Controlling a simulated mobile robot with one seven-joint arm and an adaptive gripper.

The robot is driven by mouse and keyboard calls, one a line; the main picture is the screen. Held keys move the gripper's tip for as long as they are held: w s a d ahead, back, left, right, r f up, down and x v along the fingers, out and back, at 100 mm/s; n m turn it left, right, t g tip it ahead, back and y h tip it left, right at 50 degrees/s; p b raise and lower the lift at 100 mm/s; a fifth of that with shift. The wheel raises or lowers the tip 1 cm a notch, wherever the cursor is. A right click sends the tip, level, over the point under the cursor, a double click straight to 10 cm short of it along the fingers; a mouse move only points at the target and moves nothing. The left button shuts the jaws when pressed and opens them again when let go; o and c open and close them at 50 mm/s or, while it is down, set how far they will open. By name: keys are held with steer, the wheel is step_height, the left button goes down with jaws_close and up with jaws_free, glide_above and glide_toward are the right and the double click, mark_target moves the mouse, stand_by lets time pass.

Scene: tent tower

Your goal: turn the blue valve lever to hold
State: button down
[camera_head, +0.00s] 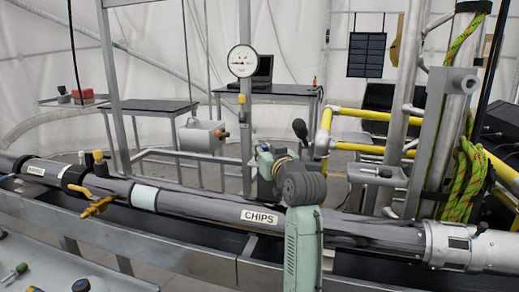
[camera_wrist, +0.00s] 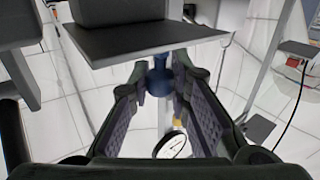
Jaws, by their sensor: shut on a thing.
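The blue valve lever (camera_wrist: 158,80) shows in the wrist view as a dark blue rounded piece between the fingertips of my gripper (camera_wrist: 160,72). The fingers are closed onto it from both sides. In the head view my gripper (camera_head: 266,160) is in front of the upright post, above the pipe labelled CHIPS. My own arm hides most of the lever and its valve there, so I cannot tell the lever's angle or its hold mark.
A round gauge (camera_head: 242,61) sits on the post above my gripper. The long grey pipe (camera_head: 215,206) runs below, with a brass valve (camera_head: 97,207) at left. A black ball-ended handle (camera_head: 300,129) and yellow rails (camera_head: 360,115) stand close on the right.

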steer(key=shift+s+d+n+g+y, duration=0.1)
steer(key=shift+d+n+g+y, duration=0.15)
steer(key=shift+n+y, duration=0.25)
steer(key=shift+d+n+g+y, duration=0.15)
steer(key=shift+n+g+y, duration=0.15)
steer(key=shift+y, duration=0.3)
steer(key=c, duration=1.5)
jaws_free()
steer(key=shift+s, duration=0.15)
steer(key=v, duration=1.1)
steer(key=shift+s+d, duration=0.3)
steer(key=shift+d, duration=0.05)
